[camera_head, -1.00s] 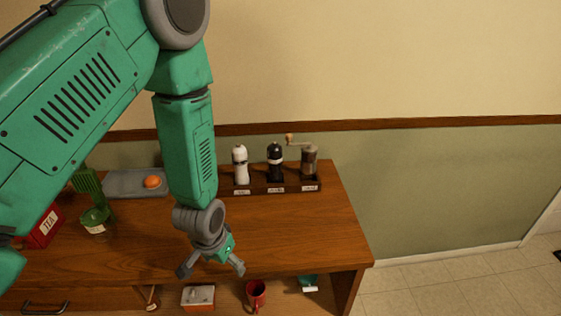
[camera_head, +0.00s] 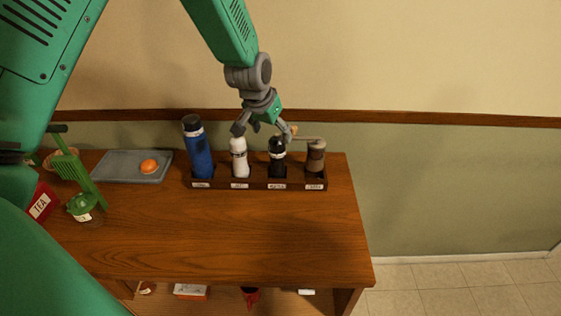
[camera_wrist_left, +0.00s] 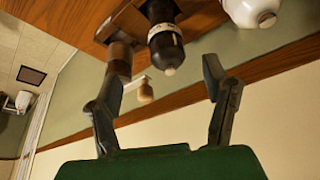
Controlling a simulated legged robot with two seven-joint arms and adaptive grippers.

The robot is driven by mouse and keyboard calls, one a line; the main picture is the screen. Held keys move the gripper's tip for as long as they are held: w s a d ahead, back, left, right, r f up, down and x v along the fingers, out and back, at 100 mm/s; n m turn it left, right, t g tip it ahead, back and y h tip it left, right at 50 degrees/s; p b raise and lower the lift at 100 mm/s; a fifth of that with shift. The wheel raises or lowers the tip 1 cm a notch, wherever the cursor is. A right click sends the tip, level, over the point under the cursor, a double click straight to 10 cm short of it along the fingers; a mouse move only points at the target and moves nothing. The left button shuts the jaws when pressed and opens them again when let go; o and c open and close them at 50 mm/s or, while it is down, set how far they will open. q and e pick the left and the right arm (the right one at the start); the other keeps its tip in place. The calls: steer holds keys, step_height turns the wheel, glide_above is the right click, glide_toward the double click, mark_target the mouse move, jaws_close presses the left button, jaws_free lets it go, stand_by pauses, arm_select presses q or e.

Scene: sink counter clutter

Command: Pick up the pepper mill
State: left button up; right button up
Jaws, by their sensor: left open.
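The black pepper mill (camera_head: 277,160), with a pale band, stands upright in a dark wooden rack (camera_head: 256,185) between a white mill (camera_head: 239,158) and a brown hand grinder (camera_head: 315,160). My left gripper (camera_head: 264,131) is open and empty, above and close to the tops of the white and black mills. In the left wrist view, the black mill (camera_wrist_left: 166,42) points its rounded top toward the space between the spread fingers (camera_wrist_left: 165,82). Neither finger is clearly touching it. My right gripper is out of view.
The grinder's crank knob (camera_wrist_left: 145,92) shows between the fingers, near the left one. A blue bottle (camera_head: 198,152) fills the rack's left slot. A grey tray (camera_head: 124,168) with an orange item and a green jar (camera_head: 84,207) stand left. The counter front (camera_head: 230,240) is clear.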

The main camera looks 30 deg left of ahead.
mark_target(273, 140)
arm_select(q)
steer(key=x, duration=0.5)
steer(key=shift+w+a, duration=0.35)
steer(key=shift+w, duration=0.05)
steer(key=shift+w+a+f, duration=0.1)
steer(key=shift+a+f, duration=0.1)
steer(key=shift+f, duration=0.1)
steer(key=shift+a+f+p, duration=0.15)
steer(key=shift+f+p, duration=0.05)
steer(key=shift+p, duration=0.1)
steer(key=x, duration=0.2)
steer(key=p+x, duration=0.1)
steer(key=x, duration=0.1)
steer(key=shift+d, duration=0.3)
steer(key=shift+w+d+f, duration=0.1)
steer(key=shift+d+f, duration=0.05)
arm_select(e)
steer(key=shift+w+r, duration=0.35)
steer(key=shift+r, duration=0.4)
arm_select(q)
steer(key=c, duration=0.5)
steer(key=shift+s+a, duration=0.2)
steer(key=shift+a, duration=0.15)
jaws_close()
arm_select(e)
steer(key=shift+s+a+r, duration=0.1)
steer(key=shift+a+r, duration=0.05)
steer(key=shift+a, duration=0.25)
